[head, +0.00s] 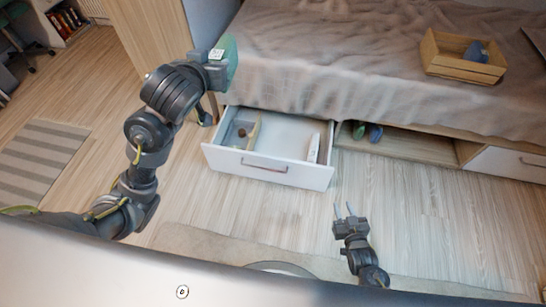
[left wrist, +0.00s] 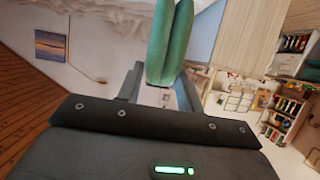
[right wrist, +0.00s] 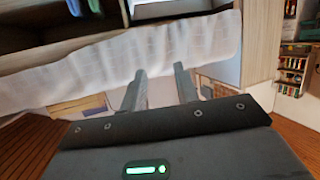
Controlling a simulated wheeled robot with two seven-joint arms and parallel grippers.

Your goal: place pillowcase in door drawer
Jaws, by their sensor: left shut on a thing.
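The green pillowcase (head: 231,62) is held up at the left edge of the bed in the head view. My left gripper (head: 217,63) is shut on it. In the left wrist view the folded green cloth (left wrist: 170,42) stands between the two fingers. The drawer (head: 268,168) under the bed is pulled open, below and to the right of the left gripper. It holds a small brown item (head: 242,132), a yellowish strip and a white item (head: 314,147). My right gripper (head: 347,212) is open and empty, low over the floor to the right of the drawer.
A wooden box (head: 440,65) with a blue item lies on the bed (head: 330,60). An open shelf (head: 420,147) with dark and green items is right of the drawer; a closed drawer (head: 510,163) is further right. The floor before the drawer is mostly clear.

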